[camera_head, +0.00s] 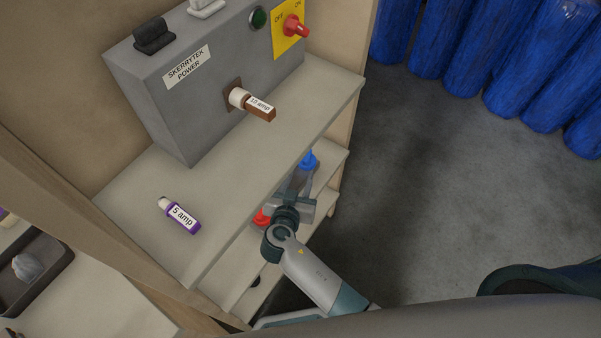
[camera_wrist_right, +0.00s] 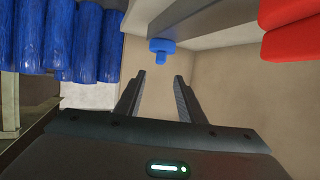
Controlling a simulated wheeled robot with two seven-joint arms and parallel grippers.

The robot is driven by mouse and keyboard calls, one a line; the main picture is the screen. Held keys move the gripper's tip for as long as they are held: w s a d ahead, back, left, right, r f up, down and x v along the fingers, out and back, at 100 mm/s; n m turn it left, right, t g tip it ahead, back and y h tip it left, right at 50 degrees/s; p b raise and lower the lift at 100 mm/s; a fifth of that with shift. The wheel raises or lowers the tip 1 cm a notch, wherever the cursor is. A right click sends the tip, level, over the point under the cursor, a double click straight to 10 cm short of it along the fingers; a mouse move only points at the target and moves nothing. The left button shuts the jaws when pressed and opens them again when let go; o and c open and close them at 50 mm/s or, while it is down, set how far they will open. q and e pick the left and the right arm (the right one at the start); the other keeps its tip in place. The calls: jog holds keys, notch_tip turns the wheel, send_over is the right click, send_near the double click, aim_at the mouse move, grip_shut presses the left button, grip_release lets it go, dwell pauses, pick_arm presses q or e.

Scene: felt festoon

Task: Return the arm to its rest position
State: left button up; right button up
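My right arm reaches in from the bottom of the head view. Its gripper (camera_head: 298,183) is beside and below the front edge of the upper shelf, which hides part of it. In the right wrist view the two fingers (camera_wrist_right: 160,77) are apart with nothing between them. A blue knob-like piece (camera_wrist_right: 161,46) shows beyond the fingertips, and red pieces (camera_wrist_right: 290,30) show at the upper right. In the head view a blue piece (camera_head: 308,160) and a red piece (camera_head: 262,218) are close to the gripper. My left gripper is not in view.
A grey power box (camera_head: 200,110) stands on the upper shelf (camera_head: 130,190), with a brown 10 amp fuse (camera_head: 260,109) in its front. A purple 5 amp fuse (camera_head: 181,216) lies on the shelf. The grey floor (camera_head: 430,170) is clear.

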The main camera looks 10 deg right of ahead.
dwell(0.7)
jog(key=s+d+f+n+g+y, duration=0.1)
jog(key=s+d+f+g, duration=0.15)
jog(key=s+d, duration=0.45)
jog(key=s+d+f+g, duration=0.1)
jog(key=s+d+g, duration=0.35)
jog(key=s, duration=0.35)
jog(key=s+d+r+n+g+y, duration=0.1)
jog(key=s+r+n+y, duration=0.15)
jog(key=s, duration=0.45)
jog(key=s+d+r+n+g+y, duration=0.1)
jog(key=s+r+n+y, duration=0.15)
jog(key=s, duration=0.45)
notch_tip(320, 180, down, 28)
jog(key=s+g, duration=0.2)
jog(key=s+d+f+n, duration=0.1)
jog(key=s+d+f, duration=0.2)
jog(key=s+f, duration=1.4)
jog(key=shift+s+g+h, duration=0.25)
jog(key=shift+g+h, duration=0.05)
jog(key=shift+g, duration=0.1)
